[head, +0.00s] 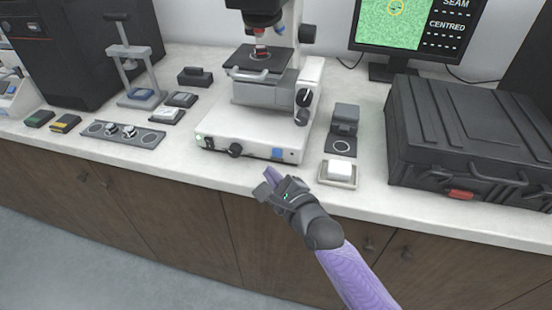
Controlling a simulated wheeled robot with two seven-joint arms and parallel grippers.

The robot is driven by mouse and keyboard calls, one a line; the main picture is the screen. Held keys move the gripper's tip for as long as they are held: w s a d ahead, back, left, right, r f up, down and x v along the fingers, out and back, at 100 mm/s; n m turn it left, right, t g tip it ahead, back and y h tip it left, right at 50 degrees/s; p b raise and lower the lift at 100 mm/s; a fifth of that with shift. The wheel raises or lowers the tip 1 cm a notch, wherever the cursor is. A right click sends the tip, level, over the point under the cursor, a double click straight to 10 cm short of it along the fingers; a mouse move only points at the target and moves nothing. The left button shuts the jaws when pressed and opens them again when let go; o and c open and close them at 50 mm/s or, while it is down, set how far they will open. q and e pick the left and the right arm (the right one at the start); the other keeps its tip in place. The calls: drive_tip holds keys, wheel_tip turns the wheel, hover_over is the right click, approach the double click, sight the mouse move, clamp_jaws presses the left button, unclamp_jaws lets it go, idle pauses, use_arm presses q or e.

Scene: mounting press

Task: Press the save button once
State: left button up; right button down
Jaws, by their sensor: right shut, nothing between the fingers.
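No readable label marks the save button. A large white square block or button (340,169) sits on a pale plate at the counter's front edge, right of the microscope. My right gripper (268,180) is shut and empty, in front of the counter edge. It is below the blue button and left of the white block, apart from both as far as I can tell. My left gripper is out of view.
A monitor (405,22) shows a green image with "SEAM" and "CENTRED". A black case (470,135) stands on the right. A small press (130,65), a plate with knobs (122,133) and small blocks stand left. A dark holder (344,125) stands behind the white block.

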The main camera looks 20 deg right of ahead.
sight(277, 153)
drive_tip(key=shift+w+d+b, duration=0.35)
drive_tip(key=shift+w+d, duration=0.4)
drive_tip(key=shift+w, duration=0.35)
idle(1.0)
drive_tip(key=shift+w+d, duration=0.2)
drive_tip(key=shift+w, duration=0.1)
